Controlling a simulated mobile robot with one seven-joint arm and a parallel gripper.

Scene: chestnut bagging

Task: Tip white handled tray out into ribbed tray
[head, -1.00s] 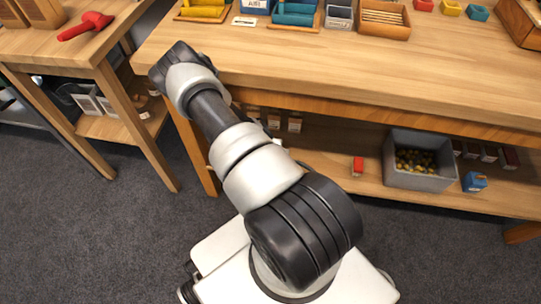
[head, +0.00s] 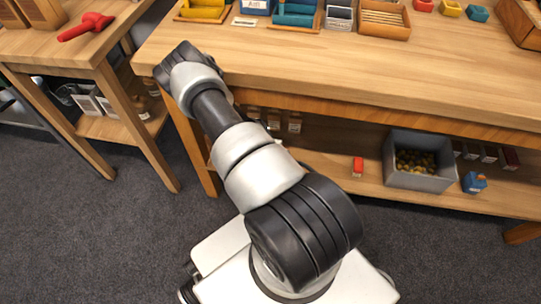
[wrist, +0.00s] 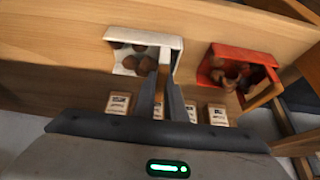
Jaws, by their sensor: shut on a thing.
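In the wrist view the white handled tray (wrist: 123,62) sits on or just over a wooden shelf, with several brown chestnuts (wrist: 140,48) inside. Its short wooden handle points toward me. My gripper (wrist: 161,92) is shut on this handle, a dark finger on each side. In the head view the gripper and the white tray are hidden behind my arm and the bench. I cannot pick out the ribbed tray with certainty in either view.
A red tray (wrist: 214,60) with brown pieces and a wooden handle stands right of the white one. Several labelled packets (wrist: 118,103) lie near my fingers. In the head view a grey bin (head: 414,180) stands on the lower shelf of the bench (head: 330,75). The bench's front top is clear.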

